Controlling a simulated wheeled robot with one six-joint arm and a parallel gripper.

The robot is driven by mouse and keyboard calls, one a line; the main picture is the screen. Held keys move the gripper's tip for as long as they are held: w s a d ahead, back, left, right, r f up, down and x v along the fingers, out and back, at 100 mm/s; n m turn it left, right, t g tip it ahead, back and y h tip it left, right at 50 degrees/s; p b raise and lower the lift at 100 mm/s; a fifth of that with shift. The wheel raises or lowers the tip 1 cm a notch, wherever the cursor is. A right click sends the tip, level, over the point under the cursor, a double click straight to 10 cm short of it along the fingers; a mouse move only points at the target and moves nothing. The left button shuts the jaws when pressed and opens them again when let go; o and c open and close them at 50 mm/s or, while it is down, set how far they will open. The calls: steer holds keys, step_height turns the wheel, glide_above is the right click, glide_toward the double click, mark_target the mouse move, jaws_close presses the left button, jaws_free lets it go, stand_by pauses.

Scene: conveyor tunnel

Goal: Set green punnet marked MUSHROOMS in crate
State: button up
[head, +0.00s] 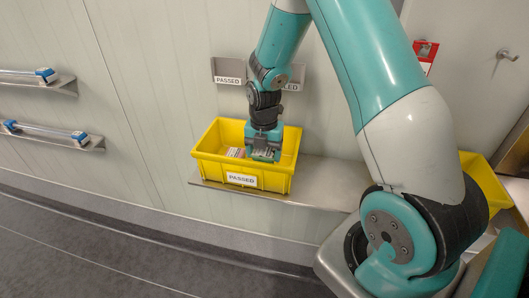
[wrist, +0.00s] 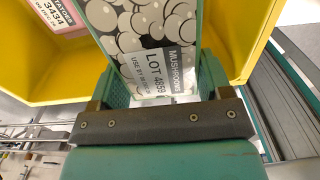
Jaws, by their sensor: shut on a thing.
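The green punnet (wrist: 150,22) shows in the wrist view, with pictures of mushrooms and a label reading MUSHROOMS and a LOT number on its top. My gripper (wrist: 158,85) is shut on it, a jaw on either side. In the head view my gripper (head: 264,153) points down into the right part of the yellow crate (head: 213,171) marked PASSED. The punnet is mostly hidden there by my gripper. The crate's yellow walls (wrist: 38,85) surround the punnet in the wrist view. I cannot tell whether the punnet touches the crate floor.
Another item with a pink-and-white label (wrist: 58,16) lies in the crate's left part. The crate stands on a metal shelf (head: 325,178), bare to its right. Another yellow crate (head: 485,183) is partly hidden behind my arm. Wall shelves (head: 60,143) hold blue-and-white items at left.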

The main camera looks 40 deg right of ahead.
steer(key=shift+f, duration=0.45)
steer(key=shift+f, duration=0.1)
steer(key=o, duration=1.1)
steer(key=shift+c, duration=0.2)
